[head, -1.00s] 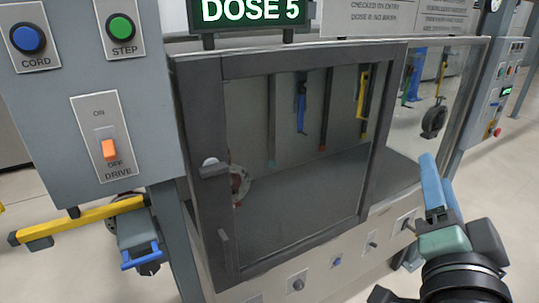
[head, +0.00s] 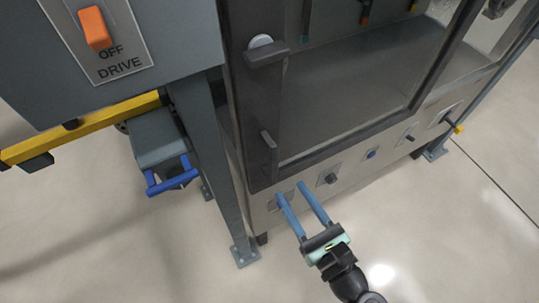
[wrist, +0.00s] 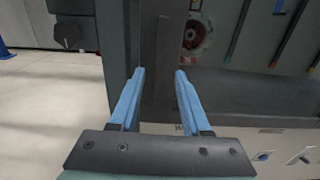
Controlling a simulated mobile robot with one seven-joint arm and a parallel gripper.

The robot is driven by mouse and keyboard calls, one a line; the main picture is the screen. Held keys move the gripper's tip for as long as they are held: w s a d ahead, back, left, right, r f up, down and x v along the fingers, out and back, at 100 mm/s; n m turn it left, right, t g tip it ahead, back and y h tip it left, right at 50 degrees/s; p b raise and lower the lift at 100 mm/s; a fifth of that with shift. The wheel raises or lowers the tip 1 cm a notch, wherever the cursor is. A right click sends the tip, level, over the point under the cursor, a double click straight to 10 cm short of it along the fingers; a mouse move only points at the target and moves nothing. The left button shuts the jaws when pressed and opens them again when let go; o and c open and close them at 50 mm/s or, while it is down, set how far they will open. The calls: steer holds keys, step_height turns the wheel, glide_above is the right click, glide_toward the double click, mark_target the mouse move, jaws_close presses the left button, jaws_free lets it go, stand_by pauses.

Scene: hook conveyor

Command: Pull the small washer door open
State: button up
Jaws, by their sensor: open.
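The washer door (head: 256,100) is a dark-framed panel with a clear window, and it looks shut. A short dark upright bar handle (head: 268,142) stands on the lower left of its frame. A dark latch (head: 265,54) with a white round knob sits higher on the same frame edge. My gripper (head: 290,190) is open and empty, below the bar handle in the head view. In the wrist view, the bar handle (wrist: 162,50) shows beyond and between the blue fingertips (wrist: 160,74). I see no contact with it.
A grey control box (head: 175,40) with an orange drive switch (head: 95,28) stands left of the door. A yellow bar (head: 85,128) and a blue handle (head: 171,178) stick out below it. Knobs (head: 331,178) line the panel under the door. The front floor is clear.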

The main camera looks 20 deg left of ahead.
mark_target(274, 165)
steer(key=p+x, duration=0.1)
steer(key=x, duration=0.8)
steer(key=shift+w+a, duration=0.15)
jaws_close()
stand_by(1.0)
